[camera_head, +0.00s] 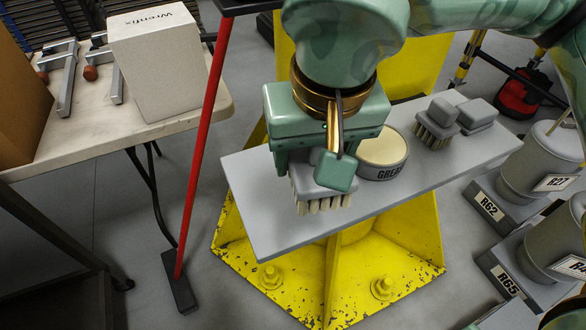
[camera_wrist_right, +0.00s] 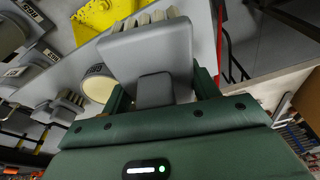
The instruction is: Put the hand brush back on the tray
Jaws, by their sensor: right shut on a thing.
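My right gripper (camera_head: 312,172) is shut on a grey hand brush (camera_head: 322,192) with pale bristles pointing down. The brush is over the left part of the grey tray (camera_head: 262,218), close to its front edge. I cannot tell whether the bristles touch the tray. In the right wrist view, the brush (camera_wrist_right: 150,48) sits between the fingers of the gripper (camera_wrist_right: 160,92), its grey grip block held. A second, similar grey brush (camera_head: 437,125) stands toward the tray's right end. My left gripper is not in view.
A round grease tin (camera_head: 383,158) stands on the tray just right of the held brush. The tray rests on a yellow stand (camera_head: 385,240). A red pole (camera_head: 203,150) rises at left, near a table with a white box (camera_head: 160,65). Grey labelled canisters (camera_head: 535,165) stand at right.

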